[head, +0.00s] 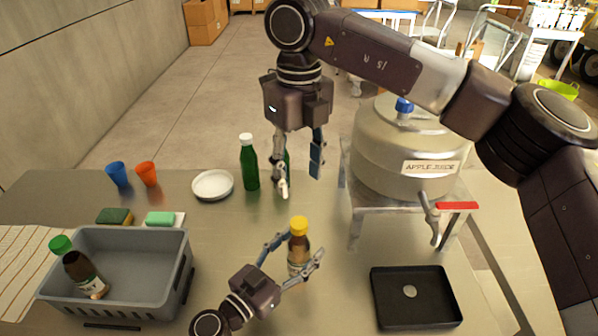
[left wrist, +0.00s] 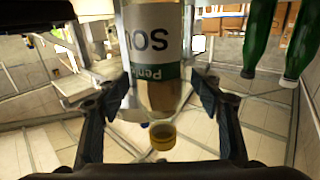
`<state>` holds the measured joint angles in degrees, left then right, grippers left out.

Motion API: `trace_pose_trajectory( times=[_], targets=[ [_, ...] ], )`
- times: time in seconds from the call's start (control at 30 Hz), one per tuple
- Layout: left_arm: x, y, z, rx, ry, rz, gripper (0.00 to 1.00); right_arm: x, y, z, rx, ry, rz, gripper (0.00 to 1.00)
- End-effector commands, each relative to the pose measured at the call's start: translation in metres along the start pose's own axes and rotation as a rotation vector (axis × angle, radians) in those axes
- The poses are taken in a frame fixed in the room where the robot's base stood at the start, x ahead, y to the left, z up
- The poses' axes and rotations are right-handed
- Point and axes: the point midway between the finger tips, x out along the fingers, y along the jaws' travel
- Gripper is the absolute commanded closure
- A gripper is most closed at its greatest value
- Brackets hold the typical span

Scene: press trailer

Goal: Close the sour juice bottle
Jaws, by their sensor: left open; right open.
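The sour juice bottle (head: 299,251) stands on the table with a yellow cap (head: 299,225) at its top. In the left wrist view the bottle (left wrist: 158,45) appears upside down, with part of a "SOU" label and the yellow cap (left wrist: 162,136) at its neck. I cannot tell how tightly the cap sits. My left gripper (head: 302,246) is open, with one finger on each side of the bottle; contact is unclear. My right gripper (head: 301,176) is open and points down, above and behind the bottle, in front of a green bottle.
A grey crate (head: 150,262) holding a brown bottle (head: 85,275) is at left. The apple juice tank (head: 385,165) on its stand and a black tray (head: 392,317) are at right.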

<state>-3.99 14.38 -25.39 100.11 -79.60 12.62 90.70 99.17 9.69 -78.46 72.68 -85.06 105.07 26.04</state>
Motion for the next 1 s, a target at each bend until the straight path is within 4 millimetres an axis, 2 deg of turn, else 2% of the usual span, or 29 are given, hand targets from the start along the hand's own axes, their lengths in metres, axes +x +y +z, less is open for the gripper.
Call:
trace_pose_trajectory(
  times=[0.13,0.23,0.5,0.7,1.0],
  targets=[
    [-0.006,0.000,0.001,0.000,-0.001,0.000,0.40,0.000,0.000,0.000,0.000,0.000,0.000,0.53],
    [-0.018,0.001,0.002,-0.002,-0.003,0.000,0.40,0.000,0.000,0.000,0.000,0.000,0.000,0.53],
    [-0.071,0.000,0.002,-0.003,-0.004,-0.001,0.40,0.000,0.000,0.000,0.000,0.000,0.000,0.53],
    [-0.103,0.000,0.002,-0.002,-0.003,0.000,0.40,0.000,0.000,0.000,0.000,0.000,0.000,0.53],
    [-0.120,0.000,0.000,0.000,0.000,0.001,0.40,0.000,0.000,0.000,0.000,0.000,0.000,0.53]
  ],
)
